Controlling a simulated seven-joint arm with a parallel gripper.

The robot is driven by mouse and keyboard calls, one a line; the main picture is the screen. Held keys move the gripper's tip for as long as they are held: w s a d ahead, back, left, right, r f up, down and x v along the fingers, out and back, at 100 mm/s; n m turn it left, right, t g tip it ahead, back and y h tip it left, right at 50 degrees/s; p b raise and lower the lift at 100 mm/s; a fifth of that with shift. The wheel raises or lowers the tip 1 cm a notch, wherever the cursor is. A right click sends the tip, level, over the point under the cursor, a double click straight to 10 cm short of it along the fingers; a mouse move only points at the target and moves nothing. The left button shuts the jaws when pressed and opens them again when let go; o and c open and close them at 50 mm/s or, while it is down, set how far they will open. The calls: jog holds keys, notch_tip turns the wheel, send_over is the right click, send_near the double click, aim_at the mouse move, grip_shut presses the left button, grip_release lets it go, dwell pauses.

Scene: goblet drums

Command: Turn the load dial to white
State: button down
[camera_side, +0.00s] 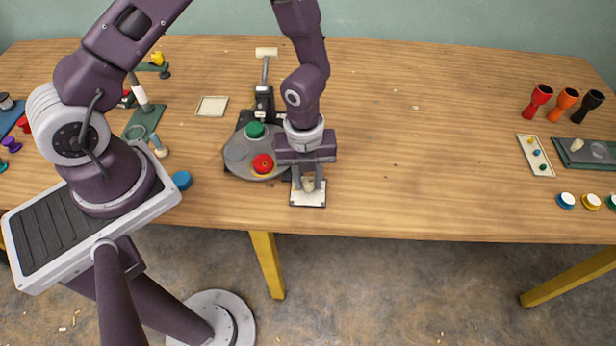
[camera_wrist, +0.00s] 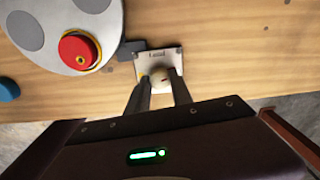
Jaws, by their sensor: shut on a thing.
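The load dial is a cream knob (camera_wrist: 160,77) on a small white plate (camera_side: 308,199) near the front edge of the table. The plate also shows in the wrist view (camera_wrist: 172,56), with a small dark label along its far edge. My gripper (camera_side: 308,184) points down over the plate, with its fingers on both sides of the knob and shut on it. In the wrist view my fingertips (camera_wrist: 161,82) hide parts of the knob. I cannot tell which mark the dial points to.
Left of the dial stands a grey round plate (camera_side: 238,168) with a red piece (camera_side: 263,164) and a green piece (camera_side: 255,130). A blue disc (camera_side: 182,180) lies farther left. Goblet drums (camera_side: 566,100) stand far right.

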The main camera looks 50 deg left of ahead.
aim_at(306, 182)
jog(key=shift+m, duration=1.5)
jog(key=c, duration=1.1)
grip_release()
notch_tip(306, 182, up, 7)
jog(key=shift+a+r, duration=0.1)
